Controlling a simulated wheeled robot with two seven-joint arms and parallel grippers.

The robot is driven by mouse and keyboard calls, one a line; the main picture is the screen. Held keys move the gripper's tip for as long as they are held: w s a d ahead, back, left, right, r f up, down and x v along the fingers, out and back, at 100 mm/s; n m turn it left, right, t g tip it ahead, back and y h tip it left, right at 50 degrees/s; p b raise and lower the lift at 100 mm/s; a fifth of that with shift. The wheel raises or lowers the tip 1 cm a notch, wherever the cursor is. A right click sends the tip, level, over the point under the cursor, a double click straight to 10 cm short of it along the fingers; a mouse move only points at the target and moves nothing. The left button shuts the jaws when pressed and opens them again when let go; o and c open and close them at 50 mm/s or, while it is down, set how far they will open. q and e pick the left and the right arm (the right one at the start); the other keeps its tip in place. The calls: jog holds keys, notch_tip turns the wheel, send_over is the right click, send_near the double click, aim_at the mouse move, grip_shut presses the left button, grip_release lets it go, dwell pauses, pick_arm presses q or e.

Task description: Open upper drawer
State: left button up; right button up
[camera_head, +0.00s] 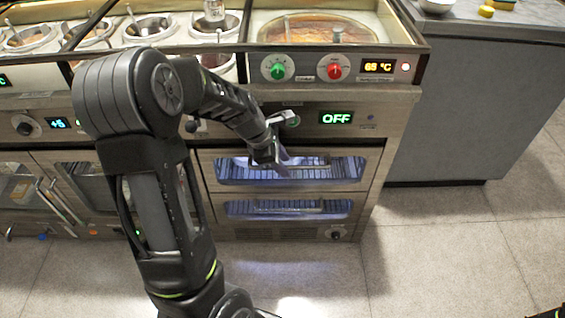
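The upper drawer (340,172) is in the right part of the steel counter, below the green OFF display. It looks shut and has a lit window with a bar handle (312,161) across it. My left arm reaches in from the left, and its gripper (284,168) is in front of the drawer's left part, near the left end of the handle. The fingers point down and partly overlap in view, so I cannot tell whether they are open or touch the handle. A bit of my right arm may show at the bottom right corner; its gripper is not visible.
A lower drawer (330,208) with a similar window sits just below. Green (278,68) and red (335,69) knobs are on the panel above. Sauce wells (149,27) line the counter top. A grey cabinet (455,110) stands right. The tiled floor (430,250) in front is clear.

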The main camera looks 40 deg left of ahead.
pick_arm(q)
grip_shut()
dwell(1.3)
